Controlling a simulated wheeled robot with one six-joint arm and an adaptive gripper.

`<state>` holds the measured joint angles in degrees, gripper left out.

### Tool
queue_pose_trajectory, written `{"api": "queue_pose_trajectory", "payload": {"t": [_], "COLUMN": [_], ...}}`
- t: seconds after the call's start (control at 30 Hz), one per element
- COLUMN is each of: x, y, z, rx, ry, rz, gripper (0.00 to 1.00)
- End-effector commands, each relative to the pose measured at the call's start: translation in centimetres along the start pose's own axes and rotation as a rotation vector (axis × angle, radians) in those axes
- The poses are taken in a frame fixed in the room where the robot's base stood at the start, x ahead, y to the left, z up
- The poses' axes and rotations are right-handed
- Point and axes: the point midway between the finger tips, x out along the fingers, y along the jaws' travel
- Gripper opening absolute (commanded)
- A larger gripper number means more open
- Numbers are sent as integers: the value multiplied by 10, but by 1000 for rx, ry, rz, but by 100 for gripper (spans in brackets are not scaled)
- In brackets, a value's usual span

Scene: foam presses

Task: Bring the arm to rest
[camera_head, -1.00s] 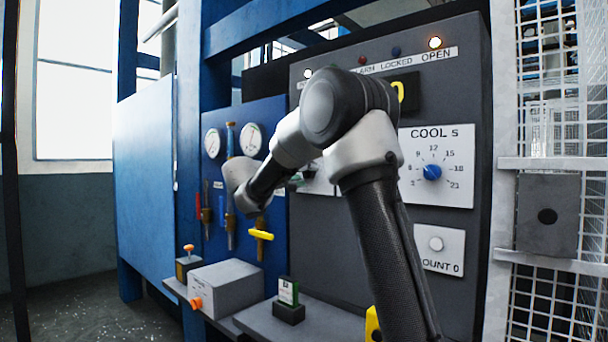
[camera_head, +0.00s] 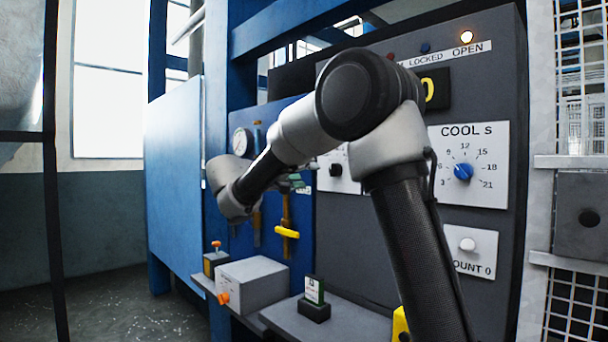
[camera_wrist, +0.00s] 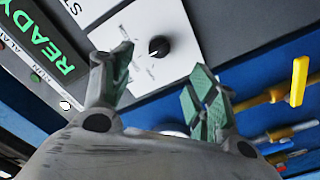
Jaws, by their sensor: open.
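My gripper (camera_wrist: 160,90) shows in the wrist view with its two green-padded fingers spread apart and nothing between them. Beyond the fingers is a white plate with a black knob (camera_wrist: 159,46) on the dark control panel (camera_wrist: 250,25). In the head view my arm is bent across the panel, and the gripper is mostly hidden behind it; only a bit of green finger (camera_head: 292,182) shows near the black knob plate (camera_head: 340,171). No contact with the knob is visible.
A blue COOL dial (camera_head: 463,172) and a white button (camera_head: 467,244) are on the panel. Yellow-handled valves (camera_head: 287,232) hang on the blue board. A mesh fence (camera_head: 580,75) is at right.

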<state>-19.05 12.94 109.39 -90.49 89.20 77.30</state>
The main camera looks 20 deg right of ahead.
Motion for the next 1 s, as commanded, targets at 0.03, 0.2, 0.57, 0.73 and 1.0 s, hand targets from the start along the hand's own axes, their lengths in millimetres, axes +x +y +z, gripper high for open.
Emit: {"api": "queue_pose_trajectory", "payload": {"t": [0.03, 0.2, 0.57, 0.73, 1.0], "x": [0, 0, 6, -15, -93], "y": [0, 0, -54, -30, 28], "z": [0, 0, 115, 237, 370], "rx": [0, -4, -587, -741, -464], "ry": [0, 0, -256, -463, -567], "rz": [0, 0, -351, -760, -1303], "gripper": [59, 59, 59, 59, 59]}}
